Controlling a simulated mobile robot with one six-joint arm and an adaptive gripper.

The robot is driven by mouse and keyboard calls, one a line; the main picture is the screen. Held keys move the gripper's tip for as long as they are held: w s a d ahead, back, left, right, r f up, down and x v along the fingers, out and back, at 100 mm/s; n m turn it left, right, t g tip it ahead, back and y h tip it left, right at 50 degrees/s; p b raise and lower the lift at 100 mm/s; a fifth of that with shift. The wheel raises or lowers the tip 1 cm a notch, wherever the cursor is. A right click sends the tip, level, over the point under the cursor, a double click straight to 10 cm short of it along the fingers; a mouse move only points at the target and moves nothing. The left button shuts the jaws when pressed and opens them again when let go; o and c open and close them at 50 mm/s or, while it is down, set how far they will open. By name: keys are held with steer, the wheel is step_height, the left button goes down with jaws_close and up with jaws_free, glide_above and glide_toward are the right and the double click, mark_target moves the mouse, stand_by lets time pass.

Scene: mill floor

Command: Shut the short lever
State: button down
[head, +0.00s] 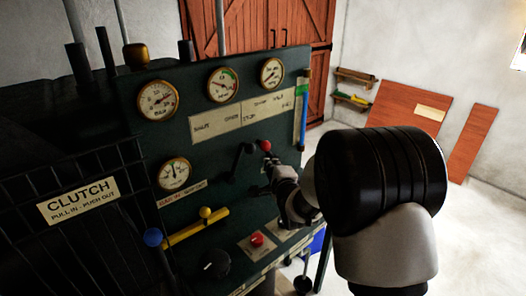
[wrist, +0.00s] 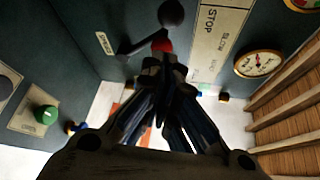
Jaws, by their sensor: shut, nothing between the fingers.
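A red-knobbed lever (head: 265,145) is on the dark green machine panel, left of the sign plate's lower right. Its red knob also shows in the wrist view (wrist: 162,45), just beyond my fingertips. A black bent lever (head: 243,155) stands close to its left; a black ball (wrist: 171,12) and a dark arm show beside the red knob in the wrist view. Which of these is the short lever, I cannot tell for sure. My gripper (head: 270,166) is shut and empty, its tips at or just short of the red knob; contact is unclear. My gripper partly hides the lever's lower part.
Several gauges (head: 158,100) and a label plate (head: 242,117) sit on the panel above. A yellow bar (head: 194,229) with a blue ball (head: 153,237), a red button (head: 256,240) and a black dial (head: 209,265) are lower. A CLUTCH grille stands left. Open floor lies right.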

mark_target(262, 148)
steer(key=shift+w+a+f+m, duration=0.2)
steer(key=shift+w+f+m, duration=0.1)
steer(key=shift+f, duration=0.05)
steer(key=b+x, duration=0.2)
steer(key=x, duration=0.7)
steer(key=shift+w+r, duration=0.15)
steer(key=shift+w, duration=0.2)
steer(key=shift+w+a, duration=0.1)
steer(key=shift+w, duration=0.05)
steer(key=shift+w+r, duration=0.1)
